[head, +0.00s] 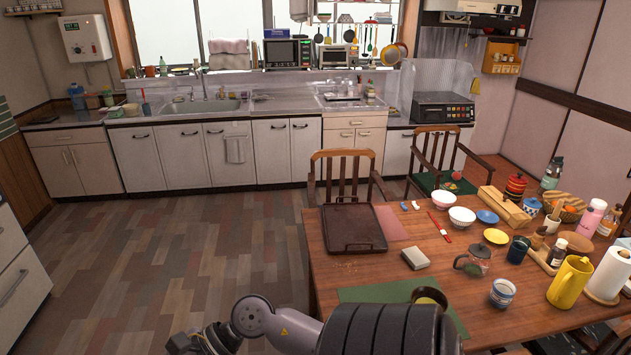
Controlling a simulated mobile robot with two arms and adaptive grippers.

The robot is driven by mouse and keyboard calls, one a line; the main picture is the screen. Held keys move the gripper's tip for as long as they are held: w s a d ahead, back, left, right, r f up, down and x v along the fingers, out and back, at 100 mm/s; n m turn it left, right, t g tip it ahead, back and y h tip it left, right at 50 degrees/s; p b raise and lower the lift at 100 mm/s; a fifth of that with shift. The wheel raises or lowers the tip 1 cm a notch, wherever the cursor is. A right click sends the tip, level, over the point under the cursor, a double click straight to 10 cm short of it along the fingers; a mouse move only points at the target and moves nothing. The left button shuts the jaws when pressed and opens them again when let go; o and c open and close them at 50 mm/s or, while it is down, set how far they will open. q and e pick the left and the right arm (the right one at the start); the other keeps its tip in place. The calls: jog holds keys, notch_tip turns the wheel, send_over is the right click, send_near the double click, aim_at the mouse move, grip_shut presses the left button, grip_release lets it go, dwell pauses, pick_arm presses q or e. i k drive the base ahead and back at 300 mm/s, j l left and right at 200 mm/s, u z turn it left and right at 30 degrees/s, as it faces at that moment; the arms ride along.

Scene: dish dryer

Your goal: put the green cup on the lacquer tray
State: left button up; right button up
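The lacquer tray (341,228) is dark brown with handles and lies flat on the wooden table near its left edge. No bright green cup stands out; a dark teal cup (517,250) stands upright on the table among other dishes, right of the tray. A dark round piece with a yellow rim (430,296) shows at the green mat, partly hidden by my arm; I cannot tell what it is. One of my arms crosses the bottom of the view, with its far end cut off at the lower edge. No gripper fingers show clearly.
A glass pot (474,262), a patterned cup (502,292), a yellow pitcher (569,282) and a paper roll (609,272) crowd the table's right side. A grey box (415,259) lies right of the tray. Chairs (346,171) stand behind the table. The floor at left is clear.

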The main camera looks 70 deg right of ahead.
aim_at(339, 218)
jog(key=i+l+z, duration=0.15)
jog(key=i+z, duration=0.35)
jog(key=i+j+z, duration=0.1)
jog(key=i+z, duration=0.4)
jog(key=i, duration=0.15)
jog(key=i+j+z, duration=0.3)
jog(key=i+z, duration=0.15)
jog(key=i+l+z, duration=0.2)
jog(key=i+z, duration=1)
jog(key=i+j+z, duration=0.2)
jog(key=i+z, duration=0.2)
jog(key=i+l+z, duration=0.25)
jog(key=i, duration=0.25)
